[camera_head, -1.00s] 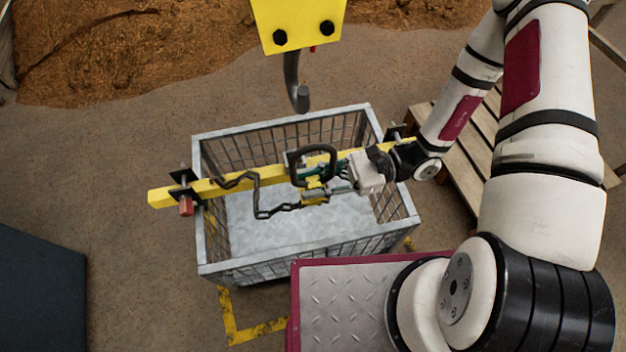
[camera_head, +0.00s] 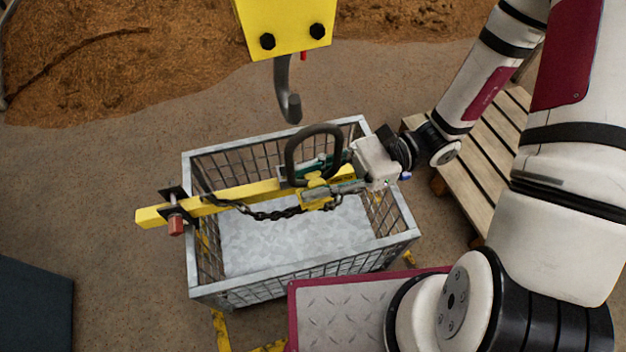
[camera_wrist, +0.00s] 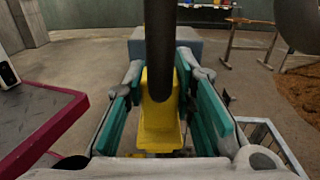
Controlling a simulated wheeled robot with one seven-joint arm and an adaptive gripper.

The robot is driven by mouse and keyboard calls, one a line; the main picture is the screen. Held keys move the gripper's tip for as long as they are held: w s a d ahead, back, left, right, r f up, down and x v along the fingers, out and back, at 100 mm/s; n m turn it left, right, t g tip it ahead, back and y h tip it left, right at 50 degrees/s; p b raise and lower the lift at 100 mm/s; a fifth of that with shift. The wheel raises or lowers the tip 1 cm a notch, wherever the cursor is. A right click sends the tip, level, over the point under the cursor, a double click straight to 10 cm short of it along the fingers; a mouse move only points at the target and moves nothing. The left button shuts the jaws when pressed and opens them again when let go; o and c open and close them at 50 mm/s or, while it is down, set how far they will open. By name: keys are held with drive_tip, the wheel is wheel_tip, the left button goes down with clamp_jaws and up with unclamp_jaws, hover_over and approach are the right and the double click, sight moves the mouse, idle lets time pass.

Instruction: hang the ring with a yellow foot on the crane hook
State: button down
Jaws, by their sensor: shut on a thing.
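The dark ring (camera_head: 315,155) stands up from its yellow foot (camera_head: 316,194) in the head view. My gripper (camera_head: 325,178) is shut on the yellow foot, with green finger pads on both sides of it. In the wrist view the foot (camera_wrist: 158,120) sits between the pads and the ring (camera_wrist: 160,50) shows as a dark vertical bar. A chain (camera_head: 270,215) runs left from the foot to the yellow beam. The crane hook (camera_head: 288,92) hangs under a yellow block (camera_head: 285,25). The ring is below and slightly right of the hook tip, apparently apart from it.
A grey mesh crate (camera_head: 300,268) stands below, with the yellow beam (camera_head: 235,193) across it. A wooden pallet (camera_head: 480,160) lies at the right, and a heap of grain (camera_head: 130,60) is at the back. A dark box (camera_head: 35,300) stands at the left.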

drive_tip(key=shift+w, duration=0.25)
drive_tip(key=shift+w+a+b, duration=1.2)
drive_tip(key=shift+w+a, duration=0.3)
drive_tip(key=shift+w, duration=3.45)
drive_tip(key=shift+w+a+f+b, duration=0.1)
drive_tip(key=shift+w+f+b, duration=0.25)
drive_tip(key=shift+f, duration=0.55)
drive_tip(key=shift+w+a+f+b, duration=0.1)
drive_tip(key=shift+f+b, duration=0.45)
drive_tip(key=shift+f, duration=0.4)
drive_tip(key=shift+w+f+b, duration=0.25)
drive_tip(key=shift+f+b, duration=0.2)
drive_tip(key=shift+f, duration=0.45)
drive_tip(key=shift+f, duration=0.35)
drive_tip(key=c, duration=1.3)
unclamp_jaws()
drive_tip(key=shift+f, duration=0.1)
drive_tip(key=v, duration=1.2)
